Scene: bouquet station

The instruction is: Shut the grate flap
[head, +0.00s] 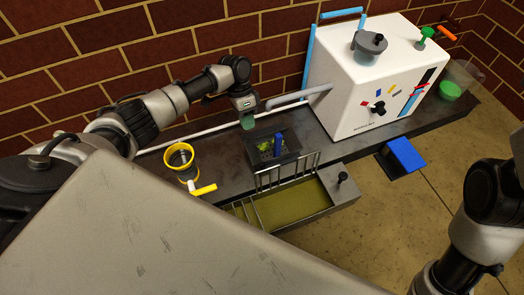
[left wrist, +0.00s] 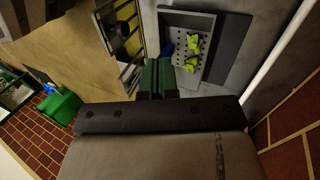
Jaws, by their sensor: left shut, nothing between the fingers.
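The grate flap (head: 287,172), a row of thin metal bars, stands up at the back edge of a grey trough (head: 345,198) with an olive inside. The flap looks raised, not lying over the trough. In the left wrist view the trough and bars (left wrist: 126,38) show at the top, partly cut off. My left gripper (head: 247,123), with green fingertips, is shut and empty above the counter, behind and left of the flap and apart from it. Its fingers (left wrist: 158,78) point towards the tray in the left wrist view. Only my right arm shows, at lower right; its gripper is out of view.
A dark tray (head: 290,154) with yellow-green pieces and a blue upright part (head: 278,144) stands just behind the flap. A yellow-rimmed cup (head: 180,156) is left. A white box (head: 350,85) with a pipe stands right. A blue pedal (head: 405,155) is in front of the counter.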

